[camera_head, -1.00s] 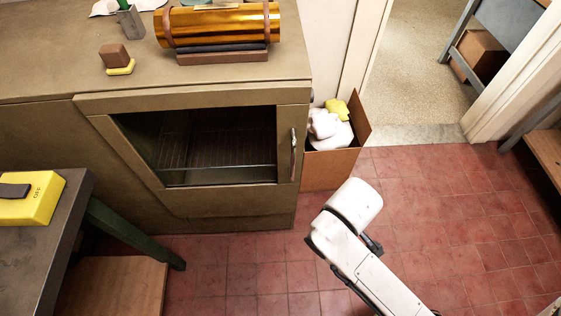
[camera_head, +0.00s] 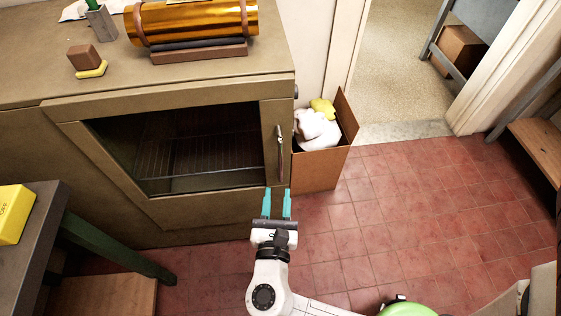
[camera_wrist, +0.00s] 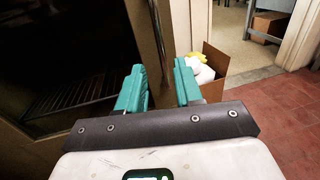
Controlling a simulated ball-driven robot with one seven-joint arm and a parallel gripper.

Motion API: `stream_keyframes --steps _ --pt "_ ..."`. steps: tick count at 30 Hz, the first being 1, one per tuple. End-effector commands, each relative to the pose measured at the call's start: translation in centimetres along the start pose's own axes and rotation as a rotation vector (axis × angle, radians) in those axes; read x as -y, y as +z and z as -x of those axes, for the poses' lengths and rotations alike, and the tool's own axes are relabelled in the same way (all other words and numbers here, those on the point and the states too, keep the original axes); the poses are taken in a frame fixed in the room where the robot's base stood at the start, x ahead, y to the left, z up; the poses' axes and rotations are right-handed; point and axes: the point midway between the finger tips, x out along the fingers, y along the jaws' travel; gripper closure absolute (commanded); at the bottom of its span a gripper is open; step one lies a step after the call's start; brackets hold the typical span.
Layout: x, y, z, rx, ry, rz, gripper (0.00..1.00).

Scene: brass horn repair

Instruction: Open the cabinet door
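The cabinet door (camera_head: 189,205) is a brown-olive frame around a dark glass window (camera_head: 180,150). It looks shut, with a wire rack visible behind the glass. A thin vertical metal handle (camera_head: 280,152) sits on the door's right side. The handle also shows in the wrist view (camera_wrist: 159,38), beyond and between my fingers. My gripper (camera_head: 277,192) has two teal fingers, spread apart with nothing between them. It is below the handle in the head view, pointing toward the door. In the wrist view the open fingers (camera_wrist: 160,75) straddle the line of the handle; contact is not visible.
A cardboard box (camera_head: 322,170) with white and yellow contents stands right of the cabinet. A dark table (camera_head: 50,215) with a yellow block (camera_head: 12,213) is at left. An amber cylinder (camera_head: 190,20) lies on the cabinet top. Red tiled floor (camera_head: 420,190) is open at right.

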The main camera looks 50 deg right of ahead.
Motion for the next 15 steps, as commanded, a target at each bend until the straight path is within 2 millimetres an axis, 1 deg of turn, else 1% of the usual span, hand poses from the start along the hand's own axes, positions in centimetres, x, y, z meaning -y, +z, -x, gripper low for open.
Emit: stream_keyframes --steps 5,12,15 --pt "0.0 0.1 -2.0 0.003 -0.003 0.001 0.65" --pt "0.0 0.1 -6.5 0.002 -0.004 -0.002 0.65" --pt "0.1 0.1 -8.1 0.001 -0.005 -0.002 0.65"
